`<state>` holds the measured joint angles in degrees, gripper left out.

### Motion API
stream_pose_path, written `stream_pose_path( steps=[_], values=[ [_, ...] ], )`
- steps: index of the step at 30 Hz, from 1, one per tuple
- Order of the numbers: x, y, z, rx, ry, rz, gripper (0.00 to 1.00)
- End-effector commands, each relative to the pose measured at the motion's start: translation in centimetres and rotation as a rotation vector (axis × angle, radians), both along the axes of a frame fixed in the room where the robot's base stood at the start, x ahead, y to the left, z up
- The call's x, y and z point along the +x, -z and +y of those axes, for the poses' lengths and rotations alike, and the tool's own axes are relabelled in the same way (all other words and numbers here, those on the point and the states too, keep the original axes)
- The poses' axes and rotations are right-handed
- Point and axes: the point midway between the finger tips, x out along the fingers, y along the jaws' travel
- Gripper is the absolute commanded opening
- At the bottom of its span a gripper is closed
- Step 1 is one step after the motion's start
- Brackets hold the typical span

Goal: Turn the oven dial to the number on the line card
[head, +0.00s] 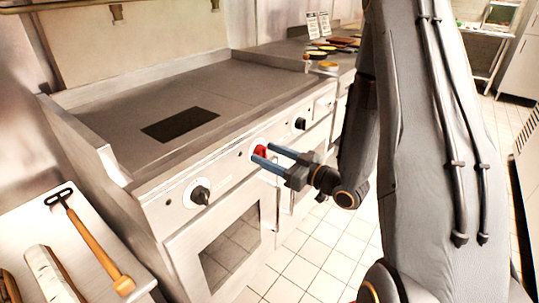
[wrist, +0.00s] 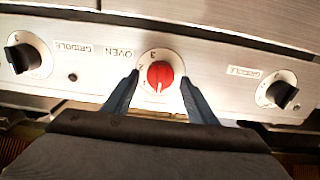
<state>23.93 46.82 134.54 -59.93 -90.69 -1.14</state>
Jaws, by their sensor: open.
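The oven dial is a red round knob (wrist: 160,75) on a white disc in the middle of the wrist view, beside an OVEN label. Its pale mark sits at the knob's lower edge in that picture. Small numerals show along the disc's upper left; I cannot read them all surely. The red knob (head: 260,151) also shows on the range front in the head view. My gripper (wrist: 160,80) is open, one blue finger on each side of the knob; contact cannot be told. In the head view my gripper (head: 264,154) reaches the panel. Small white cards (head: 318,25) stand at the back, their print unreadable.
Black griddle dials sit left (wrist: 25,54) and right (wrist: 279,92) of the oven dial. An oven door (head: 230,245) is below the panel. A side counter (head: 35,212) holds a wooden-handled scraper (head: 95,240). Dishes (head: 328,66) stand on the far counter. Tiled floor is clear in front.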

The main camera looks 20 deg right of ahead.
Motion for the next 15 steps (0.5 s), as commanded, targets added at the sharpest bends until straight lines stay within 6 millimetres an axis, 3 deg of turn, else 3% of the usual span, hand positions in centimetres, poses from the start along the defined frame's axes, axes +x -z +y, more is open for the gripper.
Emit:
stream_pose_path(
  steps=[4, 11, 15],
  values=[
    [0.00, 0.01, -0.01, 0.000, 0.000, 0.000, 0.52],
    [-0.01, 0.00, -0.02, 0.000, 0.000, 0.000, 0.15],
    [-0.01, -0.01, -0.03, 0.002, 0.000, 0.001, 0.12]
  ],
)
